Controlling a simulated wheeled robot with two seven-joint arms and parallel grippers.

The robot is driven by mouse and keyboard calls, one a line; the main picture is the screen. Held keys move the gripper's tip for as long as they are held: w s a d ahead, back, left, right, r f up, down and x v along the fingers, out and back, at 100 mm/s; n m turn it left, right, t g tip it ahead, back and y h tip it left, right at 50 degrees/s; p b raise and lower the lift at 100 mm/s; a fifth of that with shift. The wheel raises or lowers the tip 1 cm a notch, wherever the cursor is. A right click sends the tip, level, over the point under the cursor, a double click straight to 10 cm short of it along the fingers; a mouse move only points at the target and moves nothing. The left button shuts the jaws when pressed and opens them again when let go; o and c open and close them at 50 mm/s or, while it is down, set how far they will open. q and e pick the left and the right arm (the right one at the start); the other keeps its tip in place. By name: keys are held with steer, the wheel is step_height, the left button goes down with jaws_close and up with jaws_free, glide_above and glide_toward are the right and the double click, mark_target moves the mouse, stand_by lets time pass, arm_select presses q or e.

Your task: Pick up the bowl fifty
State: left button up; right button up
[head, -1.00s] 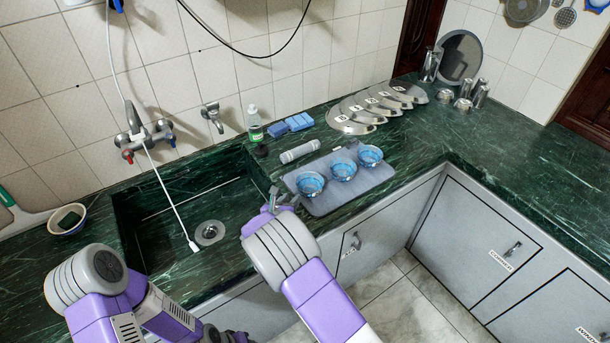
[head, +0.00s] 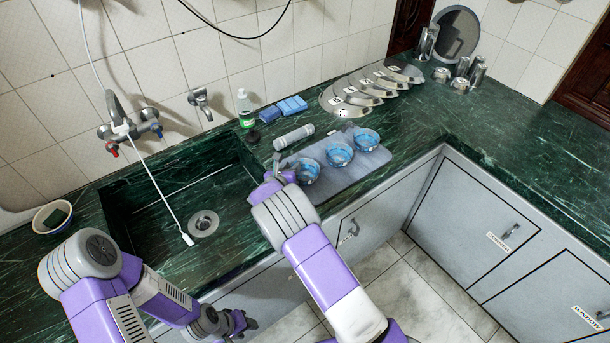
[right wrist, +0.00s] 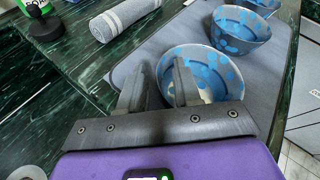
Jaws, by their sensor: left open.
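Three blue-patterned bowls stand in a row on a grey mat (head: 352,178) on the counter: a left one (head: 305,172), a middle one (head: 339,155) and a right one (head: 367,139). I cannot read a number on any bowl. My right gripper (head: 278,166) is at the left bowl. In the right wrist view its two fingers (right wrist: 160,82) are apart, at the left rim of the nearest bowl (right wrist: 215,76). One finger overlaps the bowl's inside; contact cannot be told. A second bowl (right wrist: 240,28) stands behind. My left gripper (head: 236,322) is low, in front of the cabinets, away from the bowls.
A rolled grey towel (head: 293,137) lies behind the bowls, with blue sponges (head: 284,109) and a soap bottle (head: 245,108) further back. The sink (head: 165,205) is left. The counter right of the mat is clear.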

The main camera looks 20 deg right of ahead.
jaws_close()
stand_by(0.4)
steer(key=shift+r, duration=0.1)
